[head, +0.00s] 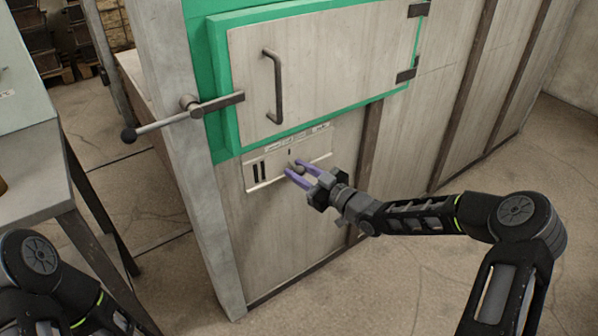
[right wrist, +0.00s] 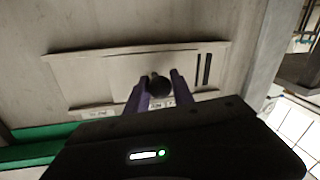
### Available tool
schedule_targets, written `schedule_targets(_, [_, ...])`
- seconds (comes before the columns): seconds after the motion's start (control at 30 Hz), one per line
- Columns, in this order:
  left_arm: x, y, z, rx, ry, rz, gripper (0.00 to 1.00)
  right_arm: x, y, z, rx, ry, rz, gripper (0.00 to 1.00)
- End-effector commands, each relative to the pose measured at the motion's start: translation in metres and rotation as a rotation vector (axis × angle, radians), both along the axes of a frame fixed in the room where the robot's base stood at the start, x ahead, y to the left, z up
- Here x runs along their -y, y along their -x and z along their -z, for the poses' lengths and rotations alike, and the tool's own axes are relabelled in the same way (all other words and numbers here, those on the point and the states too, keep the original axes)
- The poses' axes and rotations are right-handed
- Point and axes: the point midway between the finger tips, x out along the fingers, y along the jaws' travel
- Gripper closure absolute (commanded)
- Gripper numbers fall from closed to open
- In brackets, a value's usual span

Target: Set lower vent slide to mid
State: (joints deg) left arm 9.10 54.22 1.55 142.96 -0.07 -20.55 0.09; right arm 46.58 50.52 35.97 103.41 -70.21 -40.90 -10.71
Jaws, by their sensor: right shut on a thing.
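The lower vent slide (head: 266,171) is a pale plate in rails on the furnace front, below the green-framed door. Dark slots show at its left end in the head view, and at the right in the right wrist view (right wrist: 208,69). A small dark round knob (right wrist: 160,85) stands out from the slide. My right gripper (head: 293,168) has purple fingers, one on each side of the knob, and is shut on it. It also shows in the right wrist view (right wrist: 158,88). My left arm is at the lower left of the head view; its gripper is out of view.
The furnace door (head: 315,65) is closed, with a handle (head: 274,87) and a latch lever (head: 180,108) sticking out to the left above the slide. A metal table (head: 50,180) stands at the left. The floor before the furnace is clear.

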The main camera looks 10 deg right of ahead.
Motion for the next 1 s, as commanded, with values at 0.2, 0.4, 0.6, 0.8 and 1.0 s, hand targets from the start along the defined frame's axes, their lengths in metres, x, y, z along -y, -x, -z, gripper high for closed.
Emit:
schedule_targets(0.2, [0.000, 0.000, 0.000, 0.000, 0.000, 0.001, 0.40, 0.000, 0.000, 0.000, 0.000, 0.001, 0.000, 0.60])
schedule_targets(0.4, [0.000, 0.000, 0.000, 0.000, 0.000, 0.001, 0.40, 0.000, 0.000, 0.000, 0.001, 0.001, 0.000, 0.51])
schedule_targets(0.6, [0.000, 0.000, -0.001, 0.000, 0.000, 0.001, 0.40, 0.001, 0.001, 0.000, 0.001, 0.001, 0.001, 0.51])
schedule_targets(0.8, [0.000, 0.000, -0.004, 0.000, 0.000, 0.001, 0.40, 0.011, 0.015, -0.001, -0.001, 0.003, 0.003, 0.51])
schedule_targets(1.0, [0.000, 0.000, -0.009, 0.001, 0.000, 0.002, 0.40, 0.030, 0.044, -0.001, -0.001, 0.004, 0.003, 0.51])
